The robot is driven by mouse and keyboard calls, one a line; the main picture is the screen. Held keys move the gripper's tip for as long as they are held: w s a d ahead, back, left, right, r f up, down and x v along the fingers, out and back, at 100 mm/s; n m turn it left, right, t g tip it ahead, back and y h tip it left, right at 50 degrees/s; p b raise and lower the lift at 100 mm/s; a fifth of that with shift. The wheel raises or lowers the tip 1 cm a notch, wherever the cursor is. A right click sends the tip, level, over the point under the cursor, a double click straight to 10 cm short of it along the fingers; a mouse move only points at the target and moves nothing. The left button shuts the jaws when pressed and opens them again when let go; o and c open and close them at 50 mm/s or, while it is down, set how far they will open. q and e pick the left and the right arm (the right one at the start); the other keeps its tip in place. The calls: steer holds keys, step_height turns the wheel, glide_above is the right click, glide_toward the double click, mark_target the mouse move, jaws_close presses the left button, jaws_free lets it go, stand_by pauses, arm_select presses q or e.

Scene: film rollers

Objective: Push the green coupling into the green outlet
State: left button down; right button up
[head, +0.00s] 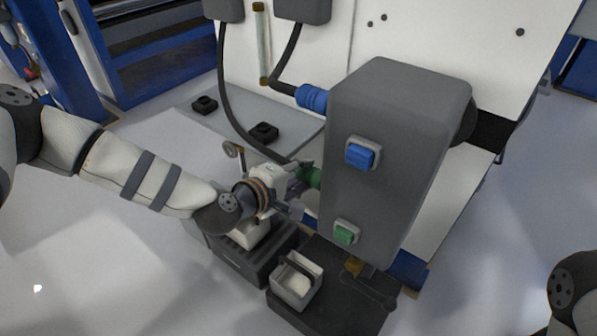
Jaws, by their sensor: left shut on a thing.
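The green coupling (311,178) shows in the head view as a short green piece on the end of a black hose, close against the left side of the grey housing. My left gripper (302,186) is shut on it from the left and front, and covers part of it. The green outlet is not clearly visible; the spot where the coupling meets the housing is partly hidden, so I cannot tell how deep it sits. A green square (346,233) is on the housing's front, low down. My right gripper is out of view.
The grey housing (390,150) stands on a white panel, with a blue coupling (312,98) higher on its left side and a blue square (360,153) in front. Below are a small white container (296,282) and a dark tray (335,318). Black hoses hang behind my left gripper.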

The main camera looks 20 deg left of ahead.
arm_select(q)
steer(key=shift+d, duration=0.15)
steer(key=c, duration=1.1)
jaws_free()
steer(key=shift+d, duration=0.1)
steer(key=shift+s, duration=0.2)
steer(key=v, duration=1.2)
steer(key=s+d+f+m+g+p, duration=0.2)
steer(key=s+f+m+g+p, duration=0.25)
steer(key=s, duration=0.75)
steer(key=s+d+f+m+g+p, duration=0.1)
steer(key=s+d+f+m+g, duration=0.2)
steer(key=s+f+g, duration=0.6)
steer(key=s+a+m+y+p, duration=0.1)
steer(key=s+a+m, duration=0.1)
steer(key=s, duration=0.4)
steer(key=s+a+r+m+g+y, duration=0.1)
steer(key=s+a+m+y, duration=0.1)
steer(key=s+a, duration=0.3)
steer(key=s+a+r+m+y+p, duration=0.1)
steer(key=s+a+m, duration=0.1)
steer(key=s, duration=0.5)
steer(key=shift+a+r+g+y+p, duration=0.15)
steer(key=shift+a+g+y+p, duration=0.2)
steer(key=shift+a, duration=0.3)
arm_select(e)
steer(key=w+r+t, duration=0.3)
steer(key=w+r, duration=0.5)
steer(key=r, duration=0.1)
